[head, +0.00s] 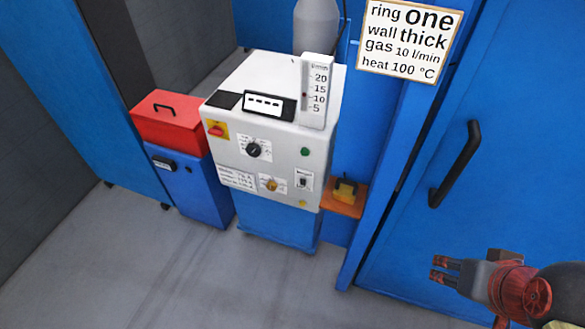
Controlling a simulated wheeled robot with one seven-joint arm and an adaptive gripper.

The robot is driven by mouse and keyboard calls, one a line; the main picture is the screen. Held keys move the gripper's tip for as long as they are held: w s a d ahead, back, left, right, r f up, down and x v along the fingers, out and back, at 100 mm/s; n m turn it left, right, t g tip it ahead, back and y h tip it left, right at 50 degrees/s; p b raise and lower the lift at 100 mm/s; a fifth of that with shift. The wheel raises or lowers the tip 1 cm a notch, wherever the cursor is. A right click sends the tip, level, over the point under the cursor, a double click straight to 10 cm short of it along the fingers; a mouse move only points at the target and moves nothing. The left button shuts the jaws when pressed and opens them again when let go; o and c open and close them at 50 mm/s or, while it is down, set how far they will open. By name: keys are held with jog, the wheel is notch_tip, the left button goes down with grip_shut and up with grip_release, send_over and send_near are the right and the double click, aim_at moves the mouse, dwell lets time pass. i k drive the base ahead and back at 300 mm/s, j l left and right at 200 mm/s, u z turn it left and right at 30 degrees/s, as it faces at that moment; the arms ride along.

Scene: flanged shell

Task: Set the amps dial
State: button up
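A white welding-type machine (270,82) stands on a blue base in the middle of the head view. Its front panel carries a black round dial (254,149) on a white scale label and a smaller brass-coloured knob (271,185) below it. The scale markings are too small to read, so I cannot tell which one is the amps dial or where it points. A small display (263,103) on top shows dashes. My gripper (437,269) is at the lower right, well apart from the machine. Its two fingers are apart with nothing between them.
A sign (409,40) reads ring one, wall thick, gas 10 l/min, heat 100 °C. The panel also has a red-and-yellow switch (216,129) and a printed table (238,179). A red-lidded blue box (182,150) stands left. A blue door (500,150) with a black handle is right. Floor in front is clear.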

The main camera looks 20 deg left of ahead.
aim_at(254, 150)
jog(key=u, duration=1.45)
